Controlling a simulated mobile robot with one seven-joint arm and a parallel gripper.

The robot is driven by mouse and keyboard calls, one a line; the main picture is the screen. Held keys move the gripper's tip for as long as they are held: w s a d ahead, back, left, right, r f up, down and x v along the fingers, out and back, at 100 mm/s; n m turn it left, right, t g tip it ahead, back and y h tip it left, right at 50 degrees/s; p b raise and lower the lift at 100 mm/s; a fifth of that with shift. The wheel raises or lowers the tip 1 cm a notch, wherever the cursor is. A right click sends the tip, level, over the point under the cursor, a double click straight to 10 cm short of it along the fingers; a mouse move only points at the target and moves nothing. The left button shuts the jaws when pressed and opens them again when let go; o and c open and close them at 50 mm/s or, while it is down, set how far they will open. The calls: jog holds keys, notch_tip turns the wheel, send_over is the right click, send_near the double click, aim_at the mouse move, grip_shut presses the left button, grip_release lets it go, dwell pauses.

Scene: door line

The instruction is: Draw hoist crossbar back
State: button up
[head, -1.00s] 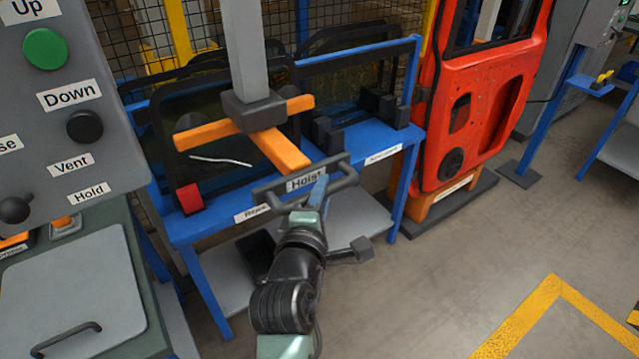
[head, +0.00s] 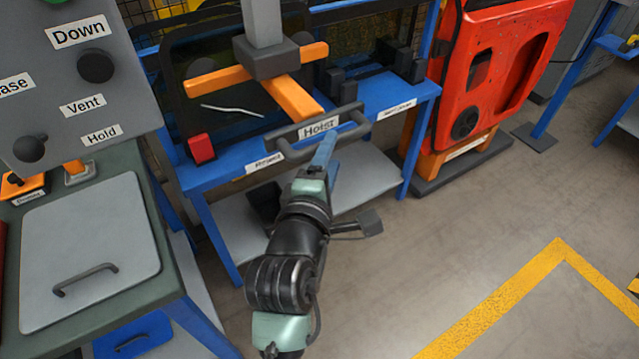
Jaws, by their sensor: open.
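The hoist crossbar (head: 287,146) is a dark grey handle bar with a "Hoist" label (head: 319,126), in front of the blue rack in the middle of the head view. Above it hang the hoist's grey column (head: 262,22), dark hub (head: 266,58) and orange arms (head: 293,98). My gripper (head: 325,150) is at the crossbar, just below the label. It is open. Its fingertips overlap the bar in the picture, and I cannot tell whether they surround it or touch it.
The blue rack (head: 222,170) holds dark glass panes and a red block (head: 201,149). A grey control panel (head: 60,120) and a bench with a grey lid (head: 90,250) stand at the left. An orange-red door (head: 500,70) stands at right. The floor (head: 430,240) at the lower right is clear.

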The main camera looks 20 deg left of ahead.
jog(key=s+d+r, duration=0.1)
jog(key=s, duration=0.7)
jog(key=shift+s+b, duration=0.2)
jog(key=shift+b, duration=0.1)
jog(key=shift+r, duration=0.1)
